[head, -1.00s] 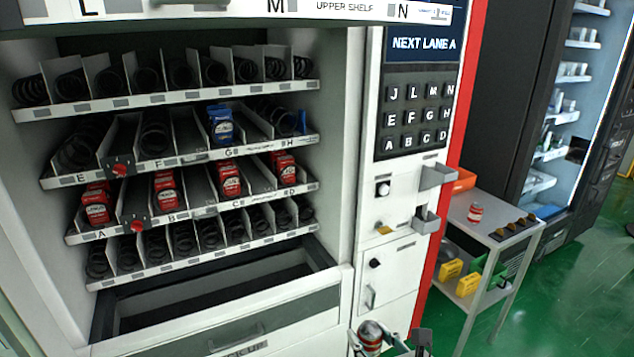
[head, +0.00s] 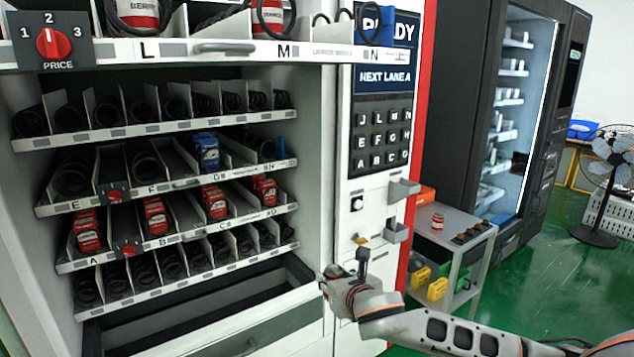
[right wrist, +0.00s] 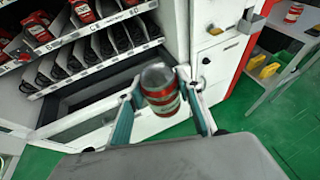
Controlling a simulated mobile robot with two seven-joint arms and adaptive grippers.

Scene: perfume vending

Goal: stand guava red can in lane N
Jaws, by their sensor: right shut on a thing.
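A red can with a silver lid (right wrist: 160,92) is between the two fingers of my right gripper (right wrist: 161,84) in the right wrist view, shut on it. In the head view my right gripper (head: 345,284) is in front of the vending machine, low and right of the open pickup bin; the can is mostly hidden there. Lane N, labelled on the upper shelf (head: 220,50), is at its right end, far above the gripper. A dark coil and a blue piece (head: 374,24) show at that lane; its inside is largely out of view. My left gripper is not in view.
Red cans stand in lanes L (head: 138,12) and M (head: 268,16). Lower shelves hold coils, several red cans and a blue one (head: 207,152). The keypad panel (head: 380,137) is right of the shelves. A cart (head: 465,235) holds another red can (head: 437,223).

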